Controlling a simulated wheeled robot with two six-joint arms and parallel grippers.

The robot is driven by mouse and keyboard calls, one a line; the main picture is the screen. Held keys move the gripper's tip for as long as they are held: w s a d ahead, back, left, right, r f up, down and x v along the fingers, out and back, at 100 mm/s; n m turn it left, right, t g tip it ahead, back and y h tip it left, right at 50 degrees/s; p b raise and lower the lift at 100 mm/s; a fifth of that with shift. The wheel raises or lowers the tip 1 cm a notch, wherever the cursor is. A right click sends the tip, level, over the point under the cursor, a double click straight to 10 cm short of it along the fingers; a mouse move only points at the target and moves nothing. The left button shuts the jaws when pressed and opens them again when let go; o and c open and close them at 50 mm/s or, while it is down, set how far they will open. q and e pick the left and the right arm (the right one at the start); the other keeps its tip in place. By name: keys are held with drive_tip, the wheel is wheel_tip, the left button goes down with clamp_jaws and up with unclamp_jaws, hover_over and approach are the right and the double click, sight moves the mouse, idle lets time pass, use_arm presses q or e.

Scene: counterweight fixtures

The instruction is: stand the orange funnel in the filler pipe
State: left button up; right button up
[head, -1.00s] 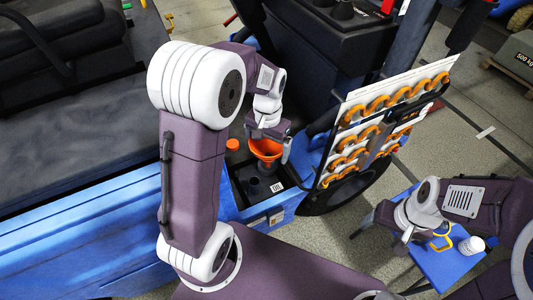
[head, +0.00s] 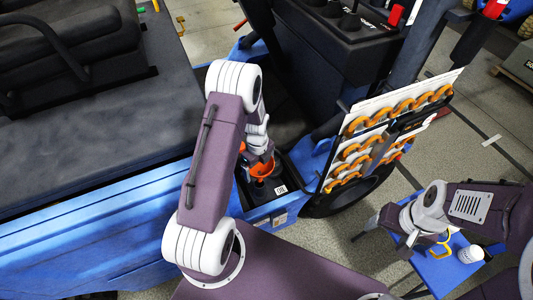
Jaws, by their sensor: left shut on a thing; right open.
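The orange funnel (head: 264,169) is upright over the dark recessed tray (head: 287,196) in the blue machine body. My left gripper (head: 262,154) is shut on it, and my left arm hides part of the gripper and funnel. A dark round pipe (head: 258,188) shows in the tray just under the funnel; I cannot tell if the spout is inside it or above it. My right gripper (head: 404,246) is open and empty, beside the small blue table at the lower right.
The blue table (head: 440,275) carries a white jar (head: 470,254) and a yellow looped item (head: 439,246). A board with orange hooks (head: 390,130) stands right of the tray. A black control box (head: 340,40) is behind it.

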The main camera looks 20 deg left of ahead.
sight(258, 172)
use_arm(q)
drive_tip(key=shift+f+b, duration=1.3)
drive_tip(key=shift+f, duration=0.15)
drive_tip(key=shift+r, duration=0.1)
drive_tip(key=shift+a+r+p, duration=0.1)
drive_tip(key=shift+a+p, duration=0.05)
drive_tip(key=shift+p, duration=0.15)
drive_tip(key=shift+f+b, duration=1.1)
drive_tip(key=shift+f, duration=0.5)
drive_tip(key=shift+f, duration=0.1)
drive_tip(key=shift+f+b, duration=0.55)
drive_tip(key=shift+f, duration=0.15)
